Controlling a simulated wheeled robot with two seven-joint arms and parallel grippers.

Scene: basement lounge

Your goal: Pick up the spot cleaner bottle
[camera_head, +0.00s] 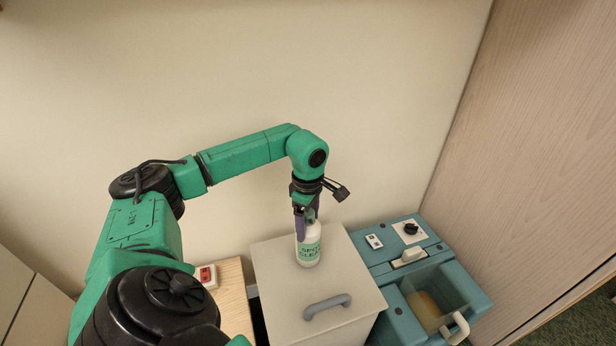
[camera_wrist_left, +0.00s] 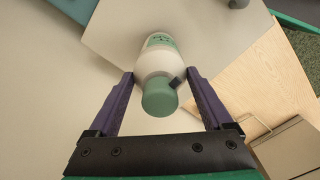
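The spot cleaner bottle (camera_head: 309,250) is white with a green label and stands upright on the lid of a pale box (camera_head: 283,300) in the head view. My left gripper (camera_head: 307,226) points down over it, with its purple fingers around its upper part. In the left wrist view the bottle (camera_wrist_left: 159,62) with its green cap lies between the two spread fingers (camera_wrist_left: 160,74). The fingertips are close to its sides; firm contact is not clear. The lower part of the bottle is below the fingertips. My right gripper is not in view.
A grey handle (camera_head: 328,306) rises from the box lid in front of the bottle. A blue cleaning machine (camera_head: 395,268) stands right of the box. A wooden surface with a red switch (camera_head: 206,275) is at left. The wall is close behind.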

